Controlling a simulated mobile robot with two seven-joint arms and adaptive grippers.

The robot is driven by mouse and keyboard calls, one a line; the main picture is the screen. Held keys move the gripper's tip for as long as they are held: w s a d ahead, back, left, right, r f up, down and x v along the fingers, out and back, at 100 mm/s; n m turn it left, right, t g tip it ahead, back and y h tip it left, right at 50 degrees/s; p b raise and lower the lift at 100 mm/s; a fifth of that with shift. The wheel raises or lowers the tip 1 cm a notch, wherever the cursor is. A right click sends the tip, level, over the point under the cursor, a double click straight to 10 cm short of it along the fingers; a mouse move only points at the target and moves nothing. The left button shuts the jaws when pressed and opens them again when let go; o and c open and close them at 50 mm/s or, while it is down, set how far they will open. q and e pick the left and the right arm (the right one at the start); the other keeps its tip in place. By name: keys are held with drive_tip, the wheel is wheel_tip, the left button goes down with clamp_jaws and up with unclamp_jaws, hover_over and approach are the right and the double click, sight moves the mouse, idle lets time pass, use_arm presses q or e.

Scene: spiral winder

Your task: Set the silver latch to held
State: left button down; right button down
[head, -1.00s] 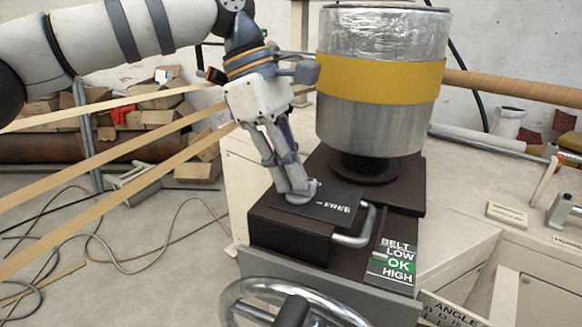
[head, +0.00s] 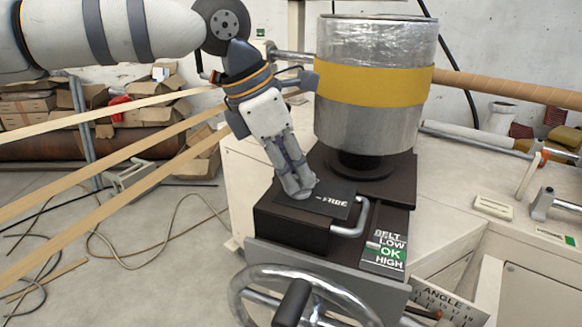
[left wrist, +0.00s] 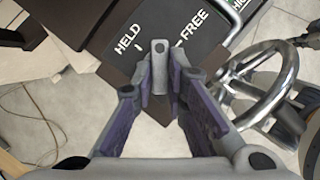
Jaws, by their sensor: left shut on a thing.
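The silver latch (left wrist: 160,68) is a small grey lever on the black plate (left wrist: 205,50). In the left wrist view it stands between the marks of the white words HELD (left wrist: 127,37) and FREE (left wrist: 193,27), on neither one. My left gripper (left wrist: 160,88) is shut on the latch, one finger on each side. In the head view my left gripper (head: 300,188) reaches down onto the black box, beside the word FREE (head: 335,201). There its fingers hide the latch and the word HELD. My right gripper is not in view.
A silver bar handle (head: 352,222) stands close to the right of the plate. A handwheel (head: 300,295) is in front and a wrapped drum with a yellow band (head: 372,82) behind. Tan belts (head: 110,155) run across the left. A belt gauge (head: 386,250) lies at right.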

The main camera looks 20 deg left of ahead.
use_arm(q)
drive_tip(key=n, duration=0.2)
drive_tip(key=n+t+y, duration=0.1)
drive_tip(key=n, duration=0.2)
drive_tip(key=shift+s+d+n+y, duration=0.2)
drive_tip(key=shift+d+n+y, duration=0.1)
drive_tip(key=shift+y, duration=0.1)
drive_tip(key=shift+d+n+t+y, duration=0.1)
drive_tip(key=shift+n+t+y, duration=0.25)
drive_tip(key=shift+n, duration=0.7)
drive_tip(key=shift+d+n+t+y, duration=0.15)
drive_tip(key=shift+n+y, duration=0.3)
drive_tip(key=shift+n, duration=0.6)
drive_tip(key=c, duration=1.6)
unclamp_jaws()
drive_tip(key=v, duration=1.2)
